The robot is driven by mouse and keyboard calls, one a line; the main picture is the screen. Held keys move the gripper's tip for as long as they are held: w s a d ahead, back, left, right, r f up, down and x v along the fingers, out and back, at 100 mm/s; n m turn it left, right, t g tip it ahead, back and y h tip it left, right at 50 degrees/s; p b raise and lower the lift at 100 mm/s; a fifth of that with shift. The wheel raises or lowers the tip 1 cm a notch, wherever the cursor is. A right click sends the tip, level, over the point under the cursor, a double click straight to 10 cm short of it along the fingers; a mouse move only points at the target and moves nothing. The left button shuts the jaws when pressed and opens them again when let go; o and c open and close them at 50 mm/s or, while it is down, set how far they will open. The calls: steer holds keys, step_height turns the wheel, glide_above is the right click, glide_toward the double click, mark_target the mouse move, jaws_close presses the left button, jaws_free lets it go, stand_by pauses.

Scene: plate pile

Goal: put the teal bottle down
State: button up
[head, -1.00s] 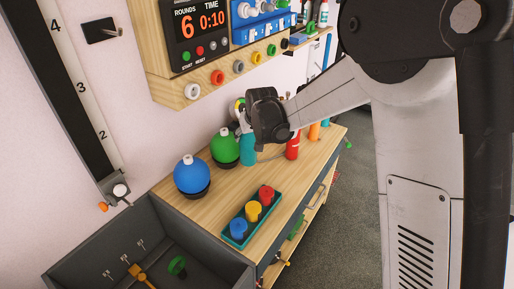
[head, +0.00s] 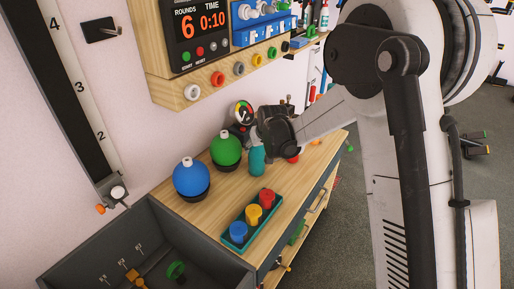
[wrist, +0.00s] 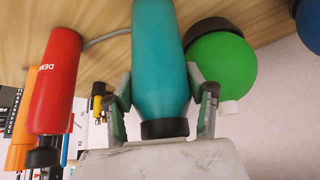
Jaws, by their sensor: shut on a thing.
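The teal bottle (head: 257,161) is upright over the wooden bench top, right of the green ball-shaped flask. My gripper (wrist: 160,100) is shut on it, with one finger on each side near its black cap. In the wrist view the bottle (wrist: 160,55) fills the middle and its base runs out of the top edge. I cannot tell whether its base touches the bench. In the head view the wrist hides the bottle's upper part.
The green flask (head: 226,148) stands close beside the bottle, with a blue flask (head: 191,179) further left. A red bottle (wrist: 57,80) is on the other side. A teal tray (head: 233,243) holds red, yellow and blue pieces. Bare bench lies in front of the bottle.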

steer(key=shift+f, duration=0.15)
steer(key=o, duration=1.3)
steer(key=p+v, duration=0.2)
steer(key=v, duration=1)
steer(key=s+d+r+m+h, duration=0.1)
steer(key=s+d+r+m, duration=0.1)
steer(key=s+d+r, duration=1.2)
steer(key=s+d+f+m, duration=0.1)
steer(key=s+d, duration=0.1)
steer(key=s, duration=0.5)
steer(key=s+d+f+h, duration=0.1)
steer(key=s+d, duration=0.2)
steer(key=s, duration=0.3)
steer(key=s+d+f+m+t, duration=0.1)
steer(key=s+d, duration=0.2)
steer(key=s, duration=0.4)
steer(key=shift+s+f+m+h, duration=0.25)
steer(key=shift+s+m+h, duration=0.05)
steer(key=shift+s, duration=0.1)
